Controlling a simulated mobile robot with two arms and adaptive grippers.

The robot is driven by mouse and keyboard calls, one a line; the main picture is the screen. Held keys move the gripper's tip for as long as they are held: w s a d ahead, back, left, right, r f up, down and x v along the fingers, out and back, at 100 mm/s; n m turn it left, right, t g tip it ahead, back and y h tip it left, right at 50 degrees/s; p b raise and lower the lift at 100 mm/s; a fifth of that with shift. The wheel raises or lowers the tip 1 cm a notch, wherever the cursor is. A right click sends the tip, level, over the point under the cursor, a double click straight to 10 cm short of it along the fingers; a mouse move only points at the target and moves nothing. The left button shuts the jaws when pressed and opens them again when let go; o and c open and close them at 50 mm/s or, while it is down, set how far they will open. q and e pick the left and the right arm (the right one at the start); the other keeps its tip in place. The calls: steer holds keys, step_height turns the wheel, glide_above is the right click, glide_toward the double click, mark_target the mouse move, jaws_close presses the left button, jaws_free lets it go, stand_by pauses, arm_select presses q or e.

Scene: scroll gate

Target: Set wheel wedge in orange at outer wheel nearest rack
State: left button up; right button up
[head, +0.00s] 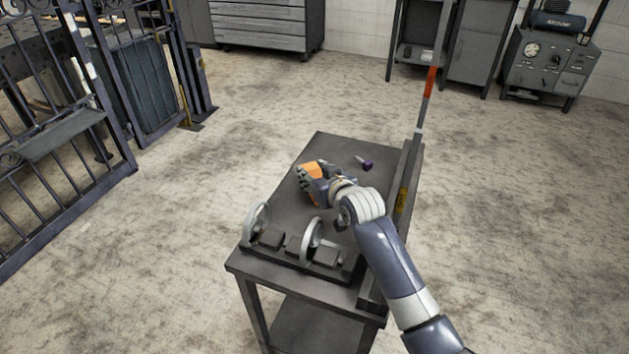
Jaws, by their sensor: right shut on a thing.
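My right gripper (312,183) is over the far part of the dark table (308,146), shut on an orange wedge (314,169). The fingers cover part of the wedge. Two grey wheels stand upright on a dark base at the table's near end: a left wheel (249,222) and a right wheel (306,240). Dark blocks sit beside the wheels. The gripper is beyond both wheels and apart from them. My left gripper is not in view.
A small purple-handled thing (367,164) lies on the table beyond my right wrist. A long bar (408,180) with a red end runs along the table's right edge. A scrolled metal gate (60,140) stands at left. Cabinets stand at the back, and the floor around is clear.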

steer(key=shift+f, duration=0.7)
steer(key=shift+f, duration=0.1)
steer(key=o, duration=1.1)
steer(key=shift+f, duration=0.1)
